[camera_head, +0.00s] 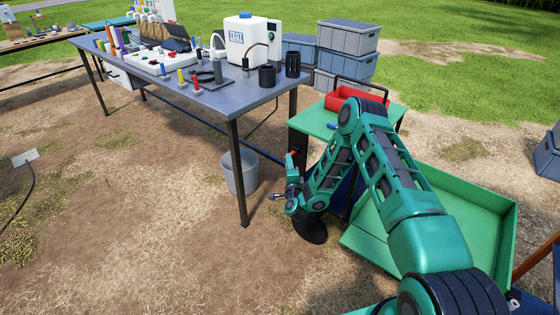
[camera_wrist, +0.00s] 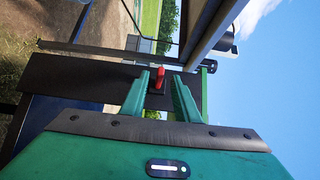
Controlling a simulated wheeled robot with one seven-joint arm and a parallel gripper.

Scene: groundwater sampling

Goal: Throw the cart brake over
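The brake lever, a short red handle (camera_wrist: 159,76) on a dark plate (camera_wrist: 75,75), shows in the wrist view. My gripper (camera_wrist: 161,79) is open, its two green fingers apart, one on each side of the red handle in the picture. A gap shows on both sides of the handle, and I see no contact. How deep it sits between the fingers is unclear. In the head view my arm reaches down beside the green cart (camera_head: 318,118). A small red piece (camera_head: 291,157) shows by the arm's end; I cannot tell if it is the lever.
A red tray (camera_head: 345,97) sits on the cart. A long grey table (camera_head: 215,97) with sampling gear and a white tank (camera_head: 240,38) stands left. A bucket (camera_head: 240,172) is under it. Grey crates (camera_head: 347,37) are stacked behind. Bare ground lies in front.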

